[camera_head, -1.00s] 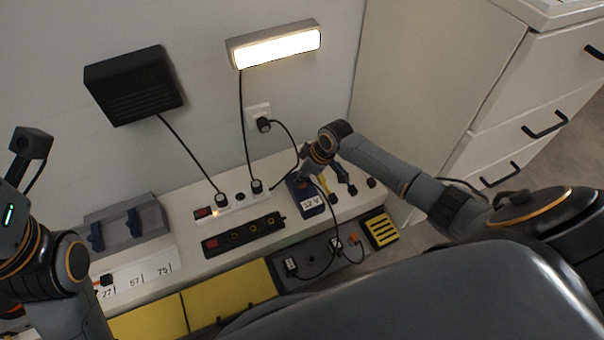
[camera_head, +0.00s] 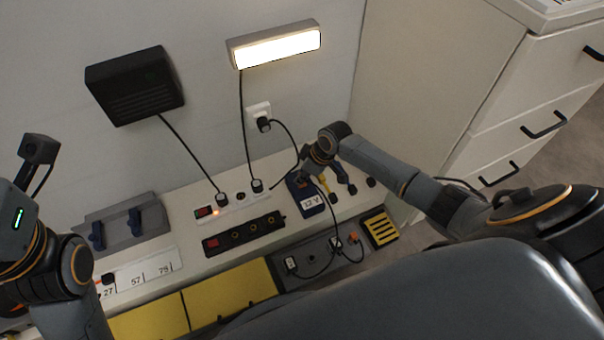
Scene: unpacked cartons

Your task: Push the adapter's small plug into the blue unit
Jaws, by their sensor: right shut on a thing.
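The blue unit (camera_head: 303,192) stands on the white bench, with a white "12 V" label on its front. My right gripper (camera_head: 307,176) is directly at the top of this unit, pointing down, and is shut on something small. The held piece is mostly hidden by the gripper, so I cannot tell whether it is in the unit's socket. A thin black cable (camera_head: 329,203) runs down from there to the grey lower tray. My left gripper is not clearly visible; only parts of my left arm show at the left edge.
A white power strip (camera_head: 240,209) with plugs and a black strip (camera_head: 243,235) lie left of the unit. Yellow and dark tools (camera_head: 342,174) stand close on its right. A grey tray (camera_head: 300,262) with small plugs and a yellow slotted block (camera_head: 381,229) is in front.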

